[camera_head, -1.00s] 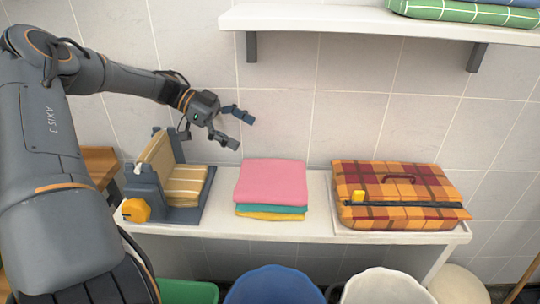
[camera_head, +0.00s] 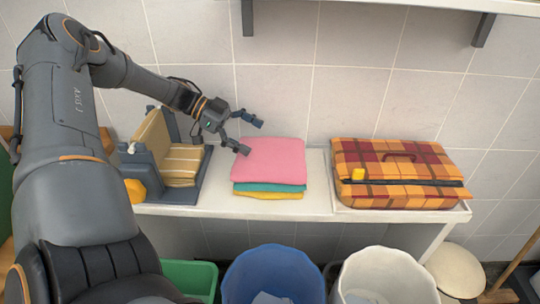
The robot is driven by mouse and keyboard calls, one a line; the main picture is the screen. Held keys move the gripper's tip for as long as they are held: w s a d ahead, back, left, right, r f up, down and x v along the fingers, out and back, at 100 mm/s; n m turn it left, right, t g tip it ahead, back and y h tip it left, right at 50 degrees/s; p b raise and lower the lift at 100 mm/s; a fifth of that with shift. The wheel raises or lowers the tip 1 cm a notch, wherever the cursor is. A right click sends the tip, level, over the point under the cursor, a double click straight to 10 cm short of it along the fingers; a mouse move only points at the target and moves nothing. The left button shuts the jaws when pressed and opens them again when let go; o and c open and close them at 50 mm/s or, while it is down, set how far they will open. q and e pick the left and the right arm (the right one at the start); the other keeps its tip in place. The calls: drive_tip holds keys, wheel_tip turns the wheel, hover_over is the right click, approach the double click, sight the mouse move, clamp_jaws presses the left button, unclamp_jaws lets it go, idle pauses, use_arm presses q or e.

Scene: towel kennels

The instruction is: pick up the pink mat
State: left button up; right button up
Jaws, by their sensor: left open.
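The pink mat (camera_head: 270,162) lies folded flat on top of a small stack on the white bench. Under it are a teal folded cloth (camera_head: 268,187) and a yellow folded cloth (camera_head: 268,195). My left gripper (camera_head: 252,136) is open and empty, at the left rear edge of the pink mat in the picture. Its lower fingertip overlaps the mat's left edge in the view; I cannot tell whether it touches. My right gripper is not in view.
A grey device with a striped tan cushion (camera_head: 183,165) stands left of the stack. Blue (camera_head: 273,275), white (camera_head: 386,277) and green (camera_head: 196,277) bins stand below the front edge.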

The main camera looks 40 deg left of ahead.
sight(271, 146)
use_arm(q)
drive_tip(key=x, duration=0.4)
drive_tip(key=shift+w+d+f, duration=0.1)
drive_tip(key=shift+w+d, duration=0.1)
drive_tip(key=shift+c, duration=0.6)
drive_tip(key=c, duration=0.8)
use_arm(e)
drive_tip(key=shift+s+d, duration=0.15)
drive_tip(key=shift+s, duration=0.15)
